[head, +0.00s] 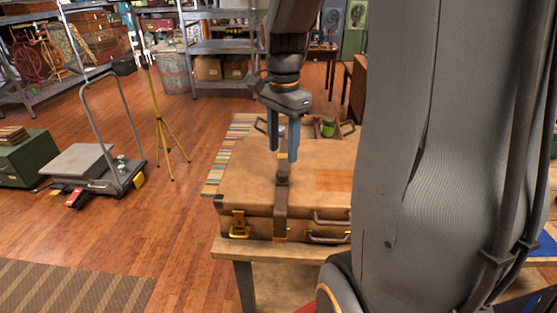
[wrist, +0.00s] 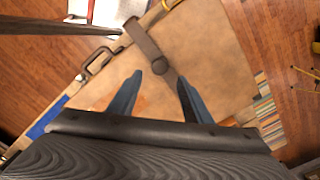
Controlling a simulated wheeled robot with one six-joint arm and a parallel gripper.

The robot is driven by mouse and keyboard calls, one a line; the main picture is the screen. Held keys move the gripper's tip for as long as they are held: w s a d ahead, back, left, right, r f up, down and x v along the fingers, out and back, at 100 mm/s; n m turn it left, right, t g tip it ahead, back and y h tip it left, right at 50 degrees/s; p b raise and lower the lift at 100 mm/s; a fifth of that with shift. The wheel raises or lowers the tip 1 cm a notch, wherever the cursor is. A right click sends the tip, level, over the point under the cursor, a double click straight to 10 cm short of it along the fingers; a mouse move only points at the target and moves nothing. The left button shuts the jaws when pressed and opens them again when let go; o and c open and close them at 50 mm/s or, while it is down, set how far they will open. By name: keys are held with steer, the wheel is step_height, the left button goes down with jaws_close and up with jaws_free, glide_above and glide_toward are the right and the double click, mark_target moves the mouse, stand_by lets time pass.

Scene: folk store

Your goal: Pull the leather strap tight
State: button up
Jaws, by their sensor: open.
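A tan leather suitcase (head: 245,175) lies flat on a wooden table. A dark brown leather strap (head: 280,215) runs up its front and onto the lid, with a small dark piece at its upper end. My gripper (head: 283,155) points down above the lid, close over the strap's upper end. Its fingers are apart and nothing shows held between them. In the wrist view my gripper (wrist: 160,78) has the knob and strap just ahead of the fingertips.
The suitcase has brass latches (head: 239,223) and a handle (head: 330,237) on its front. A tray with a green item (head: 328,129) sits behind the lid. A striped cloth (head: 222,165) lies left of the suitcase. A platform scale (head: 90,165) and yellow tripod (head: 162,135) stand on the floor left.

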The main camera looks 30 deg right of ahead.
mark_target(282, 172)
step_height(282, 172, down, 7)
steer(key=shift+s+r+p, duration=0.1)
steer(key=shift+p, duration=0.5)
steer(key=shift+c, duration=0.4)
jaws_close()
